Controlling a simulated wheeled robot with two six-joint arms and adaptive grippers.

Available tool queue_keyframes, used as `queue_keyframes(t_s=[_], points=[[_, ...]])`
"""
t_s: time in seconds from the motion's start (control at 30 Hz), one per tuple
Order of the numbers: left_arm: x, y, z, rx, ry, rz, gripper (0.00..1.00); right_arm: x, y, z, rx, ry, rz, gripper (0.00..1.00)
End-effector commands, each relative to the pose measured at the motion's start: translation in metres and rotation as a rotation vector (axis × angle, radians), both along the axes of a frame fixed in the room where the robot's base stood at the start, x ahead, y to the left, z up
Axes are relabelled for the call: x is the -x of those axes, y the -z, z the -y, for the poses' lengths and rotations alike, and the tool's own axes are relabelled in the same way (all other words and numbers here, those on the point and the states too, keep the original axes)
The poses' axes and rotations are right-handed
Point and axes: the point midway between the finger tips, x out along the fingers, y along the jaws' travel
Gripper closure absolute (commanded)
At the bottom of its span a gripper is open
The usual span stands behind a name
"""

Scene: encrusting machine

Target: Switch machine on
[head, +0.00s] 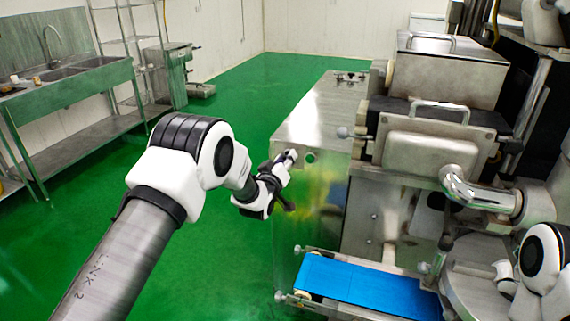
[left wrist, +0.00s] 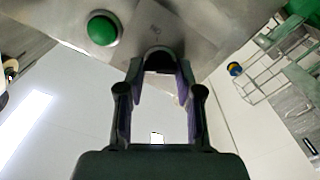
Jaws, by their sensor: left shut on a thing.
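The encrusting machine (head: 320,115) is a steel unit with a long cabinet at its left. My left gripper (head: 290,157) is at the near upper corner of this cabinet. In the left wrist view, the left gripper (left wrist: 158,58) has its fingertips drawn together on a small dark knob (left wrist: 158,63) at the steel panel. The fingers hide most of the knob. A round green button (left wrist: 103,28) sits on the panel just left of the fingertips, apart from them; in the head view it shows as a green spot (head: 310,157). My right gripper cannot be seen.
A blue conveyor belt (head: 365,287) juts from the machine below my left gripper. Steel hoppers with handles (head: 445,70) stand at the right. A sink bench (head: 75,85) and wire shelving are at the left. The green floor between is clear.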

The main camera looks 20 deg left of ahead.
Motion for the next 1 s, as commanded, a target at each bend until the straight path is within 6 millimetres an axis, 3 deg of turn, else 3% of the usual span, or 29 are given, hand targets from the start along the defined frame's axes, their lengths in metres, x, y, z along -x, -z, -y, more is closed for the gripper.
queue_keyframes(t_s=[0.3, 1.0], points=[[0.001, 0.008, 0.001, -0.273, 0.002, 0.004, 1.00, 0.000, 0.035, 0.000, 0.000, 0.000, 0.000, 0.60], [0.001, 0.009, 0.002, -0.939, 0.004, 0.024, 1.00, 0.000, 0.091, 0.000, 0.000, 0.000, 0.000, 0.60]])
